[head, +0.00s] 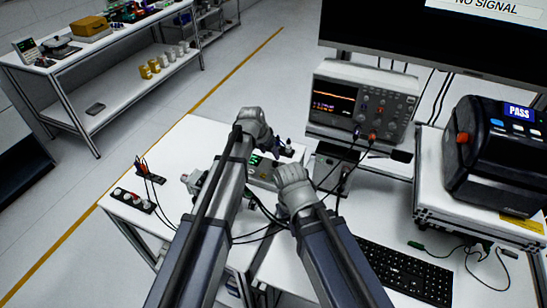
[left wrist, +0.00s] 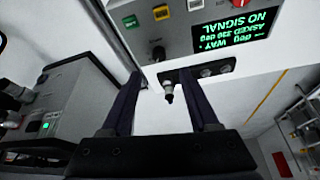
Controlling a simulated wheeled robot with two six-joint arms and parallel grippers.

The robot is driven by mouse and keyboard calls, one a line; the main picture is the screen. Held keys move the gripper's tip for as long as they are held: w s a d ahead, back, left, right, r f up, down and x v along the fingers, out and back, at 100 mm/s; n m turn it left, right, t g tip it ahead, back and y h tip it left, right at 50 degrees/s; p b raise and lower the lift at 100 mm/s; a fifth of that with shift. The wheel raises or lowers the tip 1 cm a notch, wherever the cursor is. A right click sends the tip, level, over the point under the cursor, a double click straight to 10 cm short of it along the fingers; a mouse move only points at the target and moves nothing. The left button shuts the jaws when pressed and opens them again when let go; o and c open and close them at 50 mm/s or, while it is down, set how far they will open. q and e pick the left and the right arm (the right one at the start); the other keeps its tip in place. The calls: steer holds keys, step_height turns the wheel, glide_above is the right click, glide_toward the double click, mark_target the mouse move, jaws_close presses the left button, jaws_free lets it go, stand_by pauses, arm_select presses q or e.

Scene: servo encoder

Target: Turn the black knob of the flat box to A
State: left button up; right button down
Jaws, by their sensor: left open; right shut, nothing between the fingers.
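The flat box (head: 262,174) is pale, with a lit green display, and my arms partly cover it in the head view. In the left wrist view the box (left wrist: 172,22) shows upside down, with red, yellow, green and white buttons. A small black knob (left wrist: 158,53) sits near its edge. My left gripper (head: 283,150) is over the box; in its wrist view the two dark fingers (left wrist: 167,88) are apart. A silver stem with a black tip (left wrist: 168,92) shows between them, without clear contact. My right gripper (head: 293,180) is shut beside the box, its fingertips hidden.
An oscilloscope (head: 362,100) stands behind the box, and a black printer-like unit (head: 497,150) stands right. A keyboard (head: 405,272) lies in front. A black strip with round knobs (head: 133,200) is at left. Loose cables cross the table around my arms; free white tabletop (head: 195,140) lies left.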

mark_target(275, 163)
arm_select(q)
steer(key=b+x, duration=0.7)
steer(key=x, duration=0.1)
steer(key=shift+s, duration=0.1)
arm_select(e)
step_height(275, 163, down, 7)
steer(key=shift+f, duration=0.15)
arm_select(q)
steer(key=shift+r, duration=0.1)
jaws_close()
